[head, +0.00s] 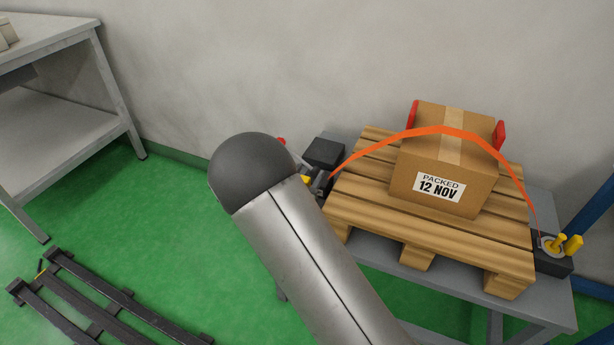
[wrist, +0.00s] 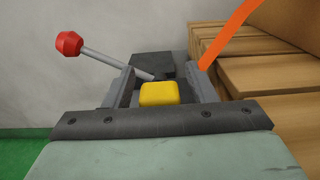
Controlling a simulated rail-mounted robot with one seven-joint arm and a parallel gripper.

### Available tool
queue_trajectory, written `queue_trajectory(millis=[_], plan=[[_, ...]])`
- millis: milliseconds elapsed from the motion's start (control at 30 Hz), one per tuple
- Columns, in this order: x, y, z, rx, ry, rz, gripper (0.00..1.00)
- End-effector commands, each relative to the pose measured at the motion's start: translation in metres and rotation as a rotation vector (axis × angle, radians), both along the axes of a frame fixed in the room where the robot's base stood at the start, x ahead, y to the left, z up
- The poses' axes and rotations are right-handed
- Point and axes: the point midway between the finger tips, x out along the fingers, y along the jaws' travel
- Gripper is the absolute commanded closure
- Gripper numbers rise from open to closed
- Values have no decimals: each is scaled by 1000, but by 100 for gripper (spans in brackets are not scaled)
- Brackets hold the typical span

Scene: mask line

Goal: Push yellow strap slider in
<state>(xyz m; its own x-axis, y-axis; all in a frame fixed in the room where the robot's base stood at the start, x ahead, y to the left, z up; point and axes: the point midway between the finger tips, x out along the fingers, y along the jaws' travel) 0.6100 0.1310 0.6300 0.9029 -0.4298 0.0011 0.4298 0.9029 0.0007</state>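A yellow block, seemingly the strap slider (wrist: 159,93), sits on a dark grey strap device (wrist: 153,67) in the middle of the wrist view. A bit of yellow (head: 306,180) shows beside my arm in the head view. My gripper (wrist: 165,88) is open, one finger on each side of the yellow block, with gaps on both sides. Whether any part touches it I cannot tell. A lever with a red knob (wrist: 69,44) leans up to the left of the block. In the head view my arm hides most of the device and gripper.
An orange strap (head: 440,130) arches over a cardboard box (head: 435,169) on a wooden pallet (head: 440,238), which rests on a grey table (head: 545,205). At right, a black block (head: 553,264) bears yellow parts (head: 572,247). A grey bench (head: 65,135) stands at left.

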Motion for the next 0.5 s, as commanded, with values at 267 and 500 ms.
queue_trajectory(millis=[267, 500], plan=[[-19, 10, 1, -1, 3, 2, 49], [-70, 35, 1, -1, 4, 4, 49]])
